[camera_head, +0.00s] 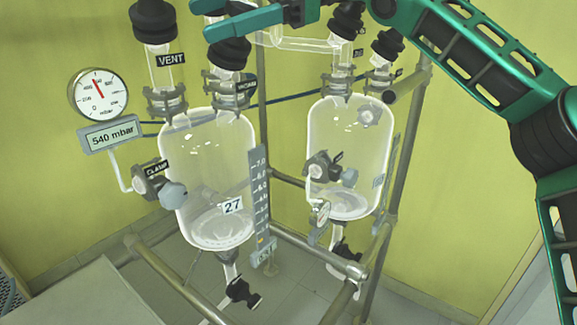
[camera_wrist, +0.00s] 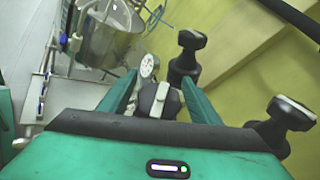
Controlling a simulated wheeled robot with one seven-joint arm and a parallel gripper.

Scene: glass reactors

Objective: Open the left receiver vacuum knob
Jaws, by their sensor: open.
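The left receiver is the glass vessel (camera_head: 212,170) marked 27. A black knob (camera_head: 231,54) tops its valve, beside a partly readable label that looks like VACUUM. My gripper (camera_head: 207,18) is open at the top of the head view, its teal fingers at this knob and partly covering its upper part. In the wrist view a dark knob with a pale grey top (camera_wrist: 159,98) lies between the two open fingers of my gripper (camera_wrist: 157,80). I cannot tell whether either finger touches it. The knob's turn position is not clear.
A black VENT knob (camera_head: 153,20) stands just left of the fingers. A round gauge (camera_head: 98,93) with a 540 mbar display (camera_head: 111,134) is farther left. A second glass vessel (camera_head: 350,150) with its own knobs (camera_head: 389,45) and metal frame poles stand to the right.

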